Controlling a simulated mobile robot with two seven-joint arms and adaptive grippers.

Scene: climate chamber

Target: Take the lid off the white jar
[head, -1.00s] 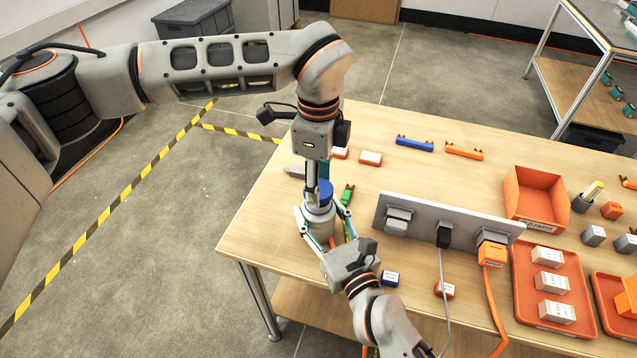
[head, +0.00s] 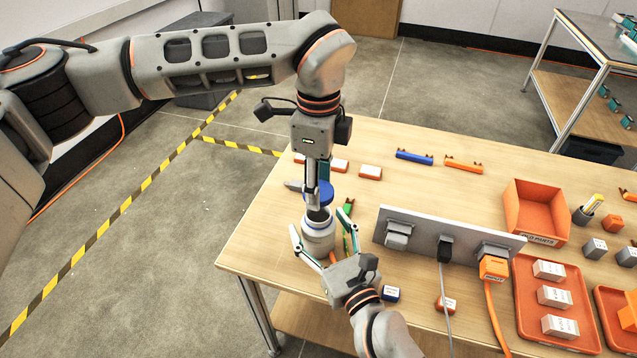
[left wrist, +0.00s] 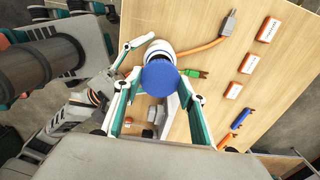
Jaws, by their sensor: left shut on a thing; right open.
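The white jar (head: 318,238) stands near the table's left edge, its dark open mouth showing in the head view. The blue lid (head: 322,195) is off it, a little above the mouth. My left gripper (head: 318,186) points down and is shut on the lid. In the left wrist view the lid (left wrist: 160,82) sits between the fingers and hides part of the jar (left wrist: 158,48). My right gripper (head: 321,222) is open, with its fingers on either side of the jar and apart from it.
A grey panel with plugs (head: 450,236) stands right of the jar. A green part (head: 348,208) lies close beside it. An orange bin (head: 540,208) and a tray of white boxes (head: 526,300) are further right. Small orange and white boxes (head: 370,172) lie behind.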

